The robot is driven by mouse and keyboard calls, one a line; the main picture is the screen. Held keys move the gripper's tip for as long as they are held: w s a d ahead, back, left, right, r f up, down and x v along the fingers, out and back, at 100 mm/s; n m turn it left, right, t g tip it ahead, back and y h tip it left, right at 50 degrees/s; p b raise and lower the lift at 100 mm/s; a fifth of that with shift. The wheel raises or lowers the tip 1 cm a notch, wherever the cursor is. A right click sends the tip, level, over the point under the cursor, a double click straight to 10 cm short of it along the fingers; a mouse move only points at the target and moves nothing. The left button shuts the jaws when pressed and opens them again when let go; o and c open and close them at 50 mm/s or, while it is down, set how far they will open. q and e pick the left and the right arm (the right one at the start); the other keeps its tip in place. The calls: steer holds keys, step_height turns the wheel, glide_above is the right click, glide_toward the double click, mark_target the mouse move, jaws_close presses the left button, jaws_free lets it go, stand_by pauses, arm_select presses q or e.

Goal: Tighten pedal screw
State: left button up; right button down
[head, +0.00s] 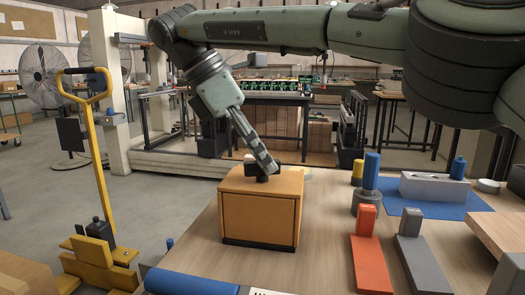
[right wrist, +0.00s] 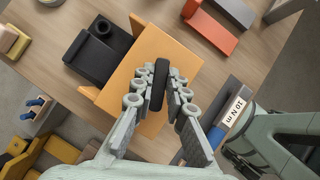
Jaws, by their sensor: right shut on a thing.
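My right gripper (head: 265,170) comes down onto the top of the orange box (head: 260,212), which stands near the left edge of the wooden table. In the right wrist view, the ringed fingers of the right gripper (right wrist: 160,92) are shut on a narrow black bar (right wrist: 159,80). The orange box (right wrist: 155,50) lies just below them. I cannot tell whether the bar is fixed to the box, and no screw can be made out. A grey tool with a blue end and a "10 N m" label (right wrist: 235,110) lies beside the box. My left gripper does not show clearly.
A black block (right wrist: 95,58) sits beside the box. To the right stand a red-orange block (head: 365,262), a grey block (head: 413,262) and a blue cylinder (head: 371,170). A blue roll (head: 190,282) lies at the front edge. A yellow pallet truck (head: 97,170) stands left of the table.

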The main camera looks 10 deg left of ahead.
steer(key=c, duration=1.6)
jaws_free()
steer(key=shift+o, duration=0.2)
